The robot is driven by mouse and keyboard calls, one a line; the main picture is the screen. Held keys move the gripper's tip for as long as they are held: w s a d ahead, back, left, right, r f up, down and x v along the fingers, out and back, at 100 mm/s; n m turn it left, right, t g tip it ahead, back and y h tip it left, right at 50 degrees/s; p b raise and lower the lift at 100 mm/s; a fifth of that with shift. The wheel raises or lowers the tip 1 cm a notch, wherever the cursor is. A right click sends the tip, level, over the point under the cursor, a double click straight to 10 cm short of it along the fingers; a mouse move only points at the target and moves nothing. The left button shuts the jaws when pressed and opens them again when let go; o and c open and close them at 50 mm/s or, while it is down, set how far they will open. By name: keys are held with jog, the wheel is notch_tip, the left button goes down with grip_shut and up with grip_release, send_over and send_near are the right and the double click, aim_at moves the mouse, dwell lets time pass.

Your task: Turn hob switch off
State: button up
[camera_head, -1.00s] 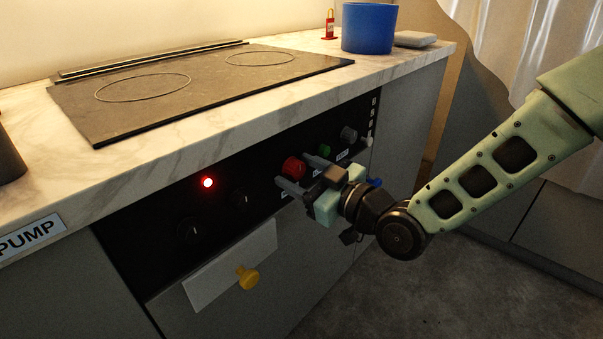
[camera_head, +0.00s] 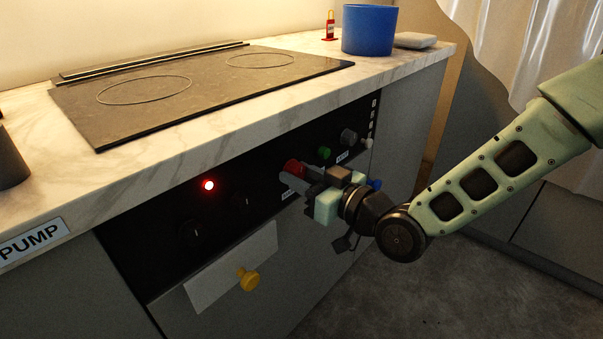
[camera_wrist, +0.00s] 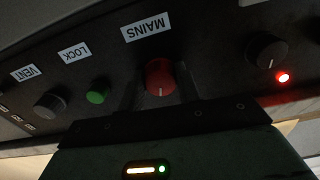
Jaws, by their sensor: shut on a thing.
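The red knob (camera_head: 294,166) is on the black control panel (camera_head: 150,265) at the front of the counter. In the wrist view the red knob (camera_wrist: 160,75) sits beside an upside-down MAINS label (camera_wrist: 146,27), its white mark pointing down in the picture. My gripper (camera_head: 290,179) is shut on the red knob, a finger on each side of it. The hob (camera_head: 210,88), a dark plate with two ring outlines, lies in the countertop above. A red light (camera_head: 208,185) glows on the panel, near a black knob (camera_wrist: 266,51) in the wrist view.
A green knob (camera_head: 324,153) and a grey knob (camera_head: 349,137) are to the right of my gripper. A blue pot (camera_head: 368,30) stands on the counter. The floor (camera_head: 400,300) in front is clear.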

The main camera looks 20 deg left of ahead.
jog(key=m+p, duration=0.1)
jog(key=m, duration=0.2)
jog(key=shift+m, duration=0.4)
jog(key=m+p, duration=0.1)
jog(key=m, duration=0.2)
jog(key=shift+m, duration=0.3)
jog(key=m+p, duration=0.1)
jog(key=m, duration=0.2)
jog(key=shift+m, duration=0.3)
jog(key=shift+s+m, duration=0.1)
jog(key=shift+m, duration=1.7)
jog(key=shift+p, duration=0.3)
jog(key=o, duration=1)
jog(key=shift+r, duration=0.1)
jog(key=shift+c, duration=0.2)
jog(key=p+v, duration=0.1)
jog(key=v, duration=1.6)
jog(key=shift+d, duration=0.2)
